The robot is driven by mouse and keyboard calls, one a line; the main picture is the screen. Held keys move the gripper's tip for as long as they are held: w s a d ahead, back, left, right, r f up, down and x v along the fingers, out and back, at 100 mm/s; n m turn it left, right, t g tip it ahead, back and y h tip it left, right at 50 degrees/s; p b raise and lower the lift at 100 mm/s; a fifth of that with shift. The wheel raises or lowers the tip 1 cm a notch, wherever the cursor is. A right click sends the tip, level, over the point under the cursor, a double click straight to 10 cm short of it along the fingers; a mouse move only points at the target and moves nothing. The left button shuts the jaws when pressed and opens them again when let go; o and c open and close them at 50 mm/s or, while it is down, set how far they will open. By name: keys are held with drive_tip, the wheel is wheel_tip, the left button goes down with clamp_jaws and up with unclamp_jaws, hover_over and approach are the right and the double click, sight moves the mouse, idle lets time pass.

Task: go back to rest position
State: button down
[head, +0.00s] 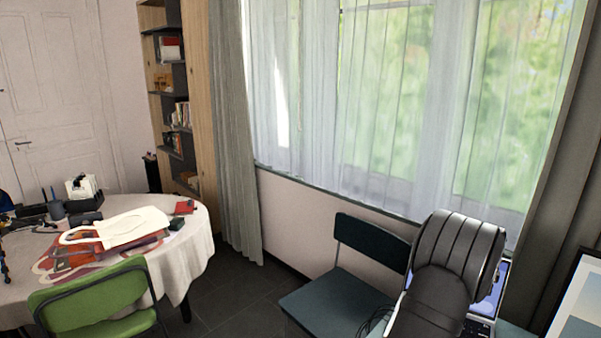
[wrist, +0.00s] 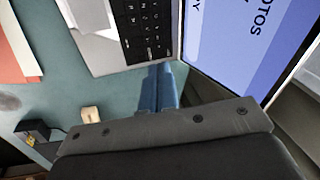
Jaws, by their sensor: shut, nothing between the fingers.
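My gripper (wrist: 160,76) shows in the wrist view as a dark bar with two blue fingers side by side, closed together with nothing between them. The fingers point toward an open laptop, beside its keyboard (wrist: 147,30) and lit blue screen (wrist: 235,35); I cannot tell how far above the surface they are. In the head view my dark arm covers part of the laptop (head: 489,306), and the gripper is hidden there.
The teal surface (wrist: 75,90) below holds a small beige block (wrist: 90,114), a dark box (wrist: 33,131) and an orange-red sheet (wrist: 14,55). In the head view a dark chair (head: 333,300) stands left of my arm. A round white-clothed table (head: 195,255) and green chair (head: 95,300) are farther left.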

drive_tip(key=shift+w+a+f+n+t+h, duration=0.3)
drive_tip(key=shift+w+n+t, duration=0.15)
drive_tip(key=shift+n, duration=0.3)
drive_tip(key=shift+w+a+f+n+t+h, duration=0.15)
drive_tip(key=shift+w+a+n+t+h, duration=0.2)
drive_tip(key=shift+n, duration=0.4)
idle(1.2)
drive_tip(key=shift+s+d+r+m+g+y, duration=0.2)
drive_tip(key=shift+s+d+m+g+y, duration=0.15)
drive_tip(key=shift+s+m+g+y, duration=0.65)
drive_tip(key=shift+s+d+r+m+g+y, duration=0.35)
drive_tip(key=shift+s+m, duration=0.35)
drive_tip(key=shift+m, duration=0.75)
drive_tip(key=shift+s+d+r+m+g+y, duration=0.1)
drive_tip(key=shift+s+d+m+g+y, duration=0.4)
drive_tip(key=shift+s+m, duration=0.55)
drive_tip(key=shift+w+a+r, duration=0.1)
drive_tip(key=shift+w, duration=0.1)
